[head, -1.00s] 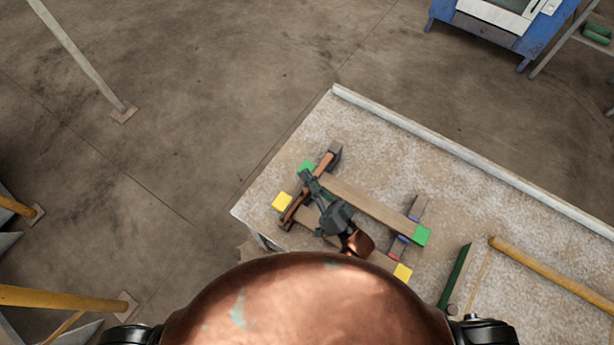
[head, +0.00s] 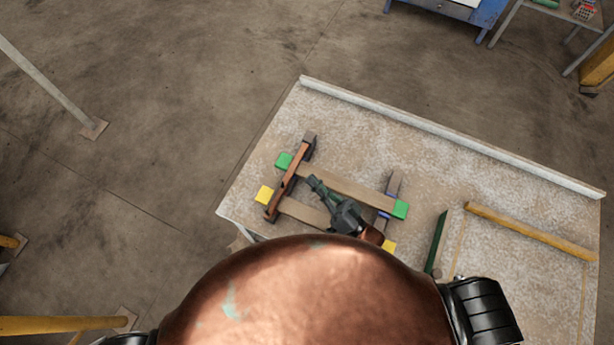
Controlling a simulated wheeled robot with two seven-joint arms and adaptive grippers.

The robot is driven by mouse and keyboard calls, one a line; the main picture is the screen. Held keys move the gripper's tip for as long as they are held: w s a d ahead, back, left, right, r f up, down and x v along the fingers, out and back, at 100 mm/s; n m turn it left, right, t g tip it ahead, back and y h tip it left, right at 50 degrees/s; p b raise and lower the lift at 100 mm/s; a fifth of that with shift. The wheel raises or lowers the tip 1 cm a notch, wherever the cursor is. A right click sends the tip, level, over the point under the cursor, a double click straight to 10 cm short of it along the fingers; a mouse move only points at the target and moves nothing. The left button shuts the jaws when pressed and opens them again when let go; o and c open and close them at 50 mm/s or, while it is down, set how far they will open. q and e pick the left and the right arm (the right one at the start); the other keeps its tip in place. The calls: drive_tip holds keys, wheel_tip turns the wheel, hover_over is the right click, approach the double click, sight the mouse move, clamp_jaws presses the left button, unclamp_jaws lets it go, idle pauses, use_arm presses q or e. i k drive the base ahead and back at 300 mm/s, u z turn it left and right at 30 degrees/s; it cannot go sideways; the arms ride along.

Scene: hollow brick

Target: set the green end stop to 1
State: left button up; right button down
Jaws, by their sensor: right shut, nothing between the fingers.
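A wooden rail with green end blocks lies on the table; its left green end (head: 283,160) and right green end (head: 400,209) both show. A parallel rail with yellow ends, left (head: 264,194) and right (head: 389,247), lies in front, partly hidden by my right arm. A copper-brown bar (head: 290,180) with dark ends crosses both rails near their left ends. A grey bar (head: 391,192) with blue parts crosses near the right ends. My right gripper (head: 313,182) is shut and empty, just right of the brown bar; contact cannot be told. My left gripper is not in view. I see no readable number.
The speckled table (head: 450,170) has a raised pale back edge (head: 450,135). A dark green strip (head: 437,242) and a long yellow bar (head: 530,230) lie at right. The table is clear behind the rails. A blue cabinet (head: 480,12) stands beyond.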

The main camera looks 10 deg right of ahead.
sight(436, 251)
drive_tip(key=k, duration=1.5)
